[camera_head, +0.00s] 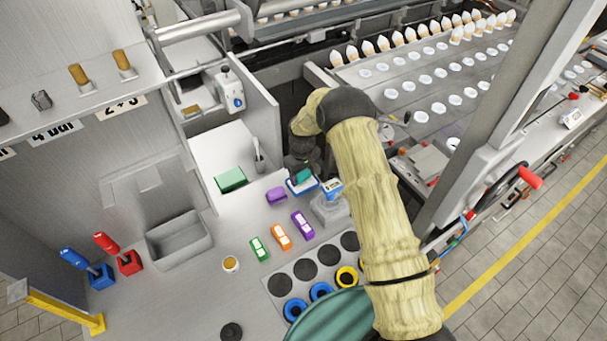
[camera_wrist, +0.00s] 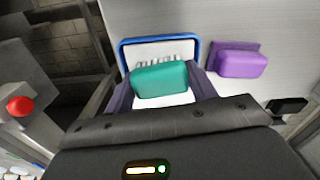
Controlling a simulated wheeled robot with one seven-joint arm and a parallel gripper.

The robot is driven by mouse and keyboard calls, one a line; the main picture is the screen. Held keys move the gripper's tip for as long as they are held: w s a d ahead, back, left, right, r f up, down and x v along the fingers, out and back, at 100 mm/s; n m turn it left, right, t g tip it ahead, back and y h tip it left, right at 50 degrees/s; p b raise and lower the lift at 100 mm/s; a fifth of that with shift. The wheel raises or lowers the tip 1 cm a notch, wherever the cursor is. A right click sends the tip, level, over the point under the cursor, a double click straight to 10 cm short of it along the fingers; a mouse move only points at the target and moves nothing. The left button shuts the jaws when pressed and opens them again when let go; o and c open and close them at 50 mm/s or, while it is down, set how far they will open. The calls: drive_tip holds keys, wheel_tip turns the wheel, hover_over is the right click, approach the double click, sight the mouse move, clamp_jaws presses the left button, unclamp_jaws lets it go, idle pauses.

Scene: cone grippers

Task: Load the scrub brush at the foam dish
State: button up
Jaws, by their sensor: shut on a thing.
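My gripper (camera_wrist: 161,88) is shut on the teal scrub brush (camera_wrist: 160,78), with one finger at each end of it. The brush is over the blue-rimmed foam dish (camera_wrist: 198,41), whose inside is white. Pale bristle-like strips show just beyond the brush; I cannot tell whether it touches the foam. In the head view the teal brush (camera_head: 303,176) shows over the dish (camera_head: 314,185), just below my dark wrist (camera_head: 301,162), which hides part of the gripper.
A purple block (camera_wrist: 240,62) lies right of the dish in the wrist view. A blue-and-white device on a grey block (camera_head: 331,208) stands close to the dish. Green, orange and purple (camera_head: 303,225) pieces lie in front. A green block (camera_head: 230,179) is further left.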

sight(303, 173)
drive_tip(key=shift+s+f, duration=0.1)
drive_tip(key=shift+r+p, duration=1.65)
drive_tip(key=shift+r, duration=1.95)
drive_tip(key=shift+d, duration=0.15)
